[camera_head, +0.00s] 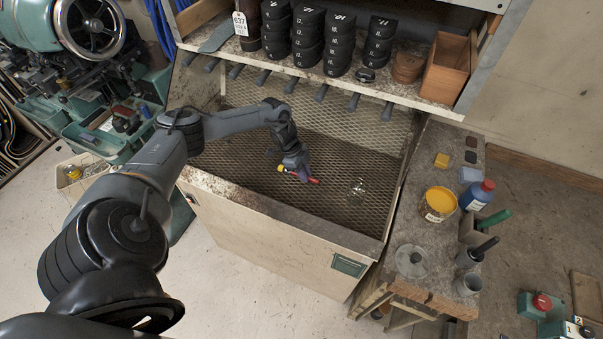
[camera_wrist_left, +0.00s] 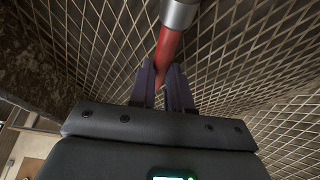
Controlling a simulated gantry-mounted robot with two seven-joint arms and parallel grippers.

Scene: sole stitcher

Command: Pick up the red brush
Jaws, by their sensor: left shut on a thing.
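In the left wrist view my left gripper (camera_wrist_left: 165,85) is shut on the brush's red handle (camera_wrist_left: 169,45). A silver metal collar (camera_wrist_left: 181,12) sits at the handle's upper end there. The brush's far end is out of that view. I cannot tell whether the brush touches the mesh. My right gripper is not in view.
The mesh-bottomed bin (camera_head: 340,215) has raised walls around the left gripper. A shelf (camera_head: 330,75) with black stacked pieces overhangs the back. A side bench (camera_head: 420,290) holds a yellow pot (camera_head: 437,205) and a blue bottle (camera_head: 478,195).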

